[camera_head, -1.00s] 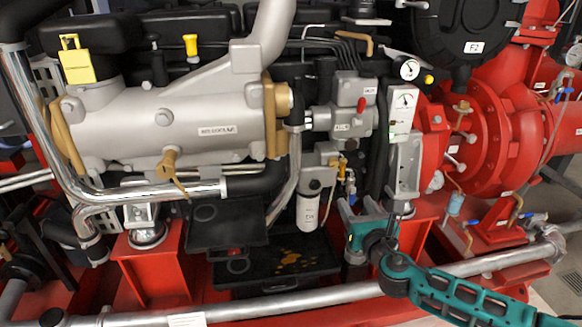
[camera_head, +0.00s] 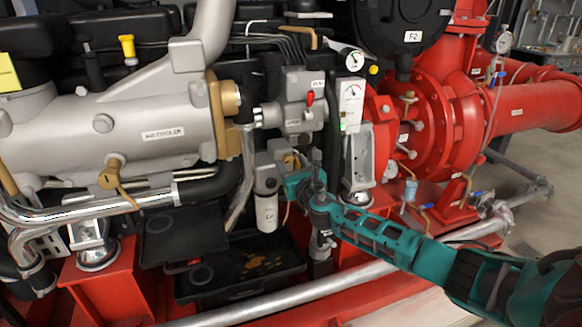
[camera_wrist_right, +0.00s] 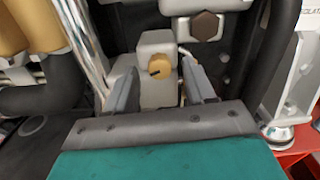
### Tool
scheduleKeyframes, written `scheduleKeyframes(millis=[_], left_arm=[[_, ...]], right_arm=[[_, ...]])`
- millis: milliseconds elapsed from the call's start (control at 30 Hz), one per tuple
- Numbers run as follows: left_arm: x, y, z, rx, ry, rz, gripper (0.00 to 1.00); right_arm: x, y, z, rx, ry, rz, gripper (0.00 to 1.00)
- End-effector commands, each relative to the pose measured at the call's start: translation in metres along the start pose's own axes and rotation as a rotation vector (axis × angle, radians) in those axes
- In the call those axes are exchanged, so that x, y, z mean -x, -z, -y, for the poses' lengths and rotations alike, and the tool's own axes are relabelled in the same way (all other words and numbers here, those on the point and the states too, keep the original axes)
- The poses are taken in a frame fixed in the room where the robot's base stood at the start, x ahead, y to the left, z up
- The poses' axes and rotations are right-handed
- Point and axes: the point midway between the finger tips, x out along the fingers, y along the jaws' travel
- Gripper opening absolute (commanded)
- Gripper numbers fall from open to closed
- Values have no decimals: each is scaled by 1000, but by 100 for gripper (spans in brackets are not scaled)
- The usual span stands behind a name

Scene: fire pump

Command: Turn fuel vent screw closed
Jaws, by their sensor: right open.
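The fuel vent screw shows as a round brass knob with a dark slot (camera_wrist_right: 159,66) in the right wrist view, on the face of a pale grey block (camera_wrist_right: 157,45). In the head view a small brass part (camera_head: 290,160) shows just above my right gripper (camera_head: 291,180), beside the head of the white fuel filter (camera_head: 266,208). My right gripper is open. In the wrist view its two grey fingers (camera_wrist_right: 161,88) stand left and right of the knob, with visible gaps to it. Depth between fingertips and knob is hard to judge. My left gripper is not in view.
A grey block with a red lever (camera_head: 309,98) and a white gauge panel (camera_head: 350,105) sit above. A hex bolt (camera_wrist_right: 206,25) is close above the right finger. Black hoses run on either side. A black tray (camera_head: 240,265) lies below.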

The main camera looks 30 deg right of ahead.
Motion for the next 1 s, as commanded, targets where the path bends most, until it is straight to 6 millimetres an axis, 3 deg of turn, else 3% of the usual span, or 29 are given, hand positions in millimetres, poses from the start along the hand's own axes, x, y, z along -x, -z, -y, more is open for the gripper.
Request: scheduleKeyframes(millis=[433, 1000], left_arm=[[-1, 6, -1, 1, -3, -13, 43], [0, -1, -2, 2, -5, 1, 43]], right_arm=[[-9, 0, 0, 0, 0, 0, 53], [-9, 0, 0, 0, 0, 0, 0]])
